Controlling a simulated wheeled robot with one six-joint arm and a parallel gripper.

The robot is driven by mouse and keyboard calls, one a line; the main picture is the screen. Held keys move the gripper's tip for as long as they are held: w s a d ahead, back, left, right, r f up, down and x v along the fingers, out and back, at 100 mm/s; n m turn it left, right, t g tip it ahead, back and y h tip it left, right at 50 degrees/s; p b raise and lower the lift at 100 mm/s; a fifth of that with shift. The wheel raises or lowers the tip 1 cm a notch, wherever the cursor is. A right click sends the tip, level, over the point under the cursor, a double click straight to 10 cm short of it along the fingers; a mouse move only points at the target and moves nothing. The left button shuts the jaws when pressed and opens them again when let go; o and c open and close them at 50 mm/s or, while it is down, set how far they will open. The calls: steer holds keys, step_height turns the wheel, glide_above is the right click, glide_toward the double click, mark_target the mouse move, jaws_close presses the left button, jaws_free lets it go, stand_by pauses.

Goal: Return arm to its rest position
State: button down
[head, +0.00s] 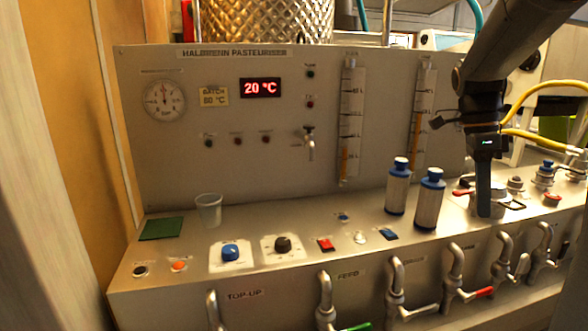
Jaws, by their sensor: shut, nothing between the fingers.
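My gripper (483,205) hangs from my dark arm at the right of the head view, pointing down. Its fingers are together with nothing held. It is in front of the right part of the metal console (300,262), over or close to the fittings on the ledge; whether it touches them I cannot tell. My arm reaches in from the upper right corner and hides part of the panel's right edge.
Two blue-capped bottles (428,200) stand left of my gripper. A cup (208,210) and green pad (161,228) are further left. Knobs and switches line the ledge, with tap handles (455,275) along the front. Yellow hoses (545,90) run at the right.

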steer(key=s+a+f+n+t, duration=0.1)
steer(key=s+a+f+n, duration=0.2)
steer(key=a+f+n, duration=0.3)
steer(key=s+a+f+n+t+y, duration=0.1)
steer(key=s+a+f+n, duration=0.3)
steer(key=a+n, duration=0.6)
steer(key=s+a+f+n, duration=0.3)
steer(key=a+f+n, duration=0.5)
steer(key=shift+s+a+f+t, duration=0.2)
steer(key=shift+s+f+t, duration=0.1)
steer(key=shift+s+t, duration=0.1)
steer(key=shift+d, duration=0.15)
